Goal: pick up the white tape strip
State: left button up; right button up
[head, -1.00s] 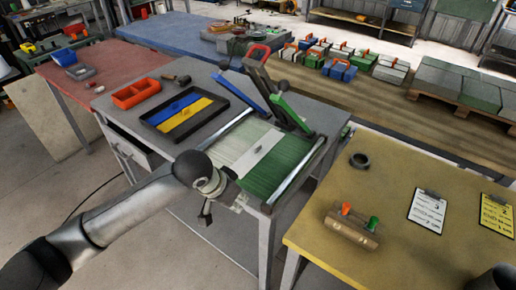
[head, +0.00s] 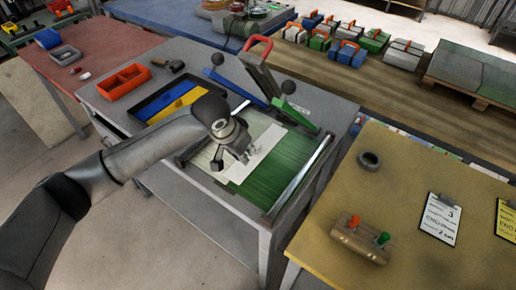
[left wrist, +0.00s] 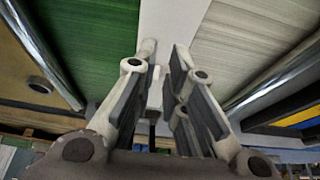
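The white tape strip (head: 267,147) lies flat on the bed of the sack press, along the join between green woven cloth (head: 262,182) and pale woven cloth (head: 205,158). It also shows in the left wrist view (left wrist: 172,22), running between the two cloths. My left gripper (head: 243,157) is over the strip and hides its middle. In the left wrist view its fingers (left wrist: 165,48) are apart, with a small pale piece (left wrist: 155,92) showing between them. I cannot tell whether the fingers touch the strip. My right gripper is not in view.
Metal rails (head: 300,178) flank the press bed, and a raised arm with a red handle (head: 257,50) stands behind it. An orange bin (head: 125,82) and a black tray (head: 155,103) sit to the left. The yellow table (head: 400,185) at right holds a tape roll (head: 369,160) and clipboards.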

aim_at(259, 144)
pick_arm(q)
jog(key=shift+w+d, duration=0.35)
jog(key=shift+w, duration=0.2)
jog(key=shift+w+d, duration=0.3)
jog(key=shift+w, duration=0.25)
jog(key=shift+w+d, duration=0.25)
jog(key=shift+w, duration=0.1)
jog(key=shift+d, duration=0.1)
jog(key=shift+w+d, duration=0.15)
jog(key=shift+w, duration=0.1)
jog(key=shift+w+d+p, duration=0.2)
jog(key=shift+w+p, duration=0.1)
jog(key=shift+p, duration=0.05)
jog(key=shift+w+d, duration=0.6)
jog(key=shift+w, duration=0.25)
jog(key=shift+x, duration=1.15)
jog(key=shift+f, duration=0.45)
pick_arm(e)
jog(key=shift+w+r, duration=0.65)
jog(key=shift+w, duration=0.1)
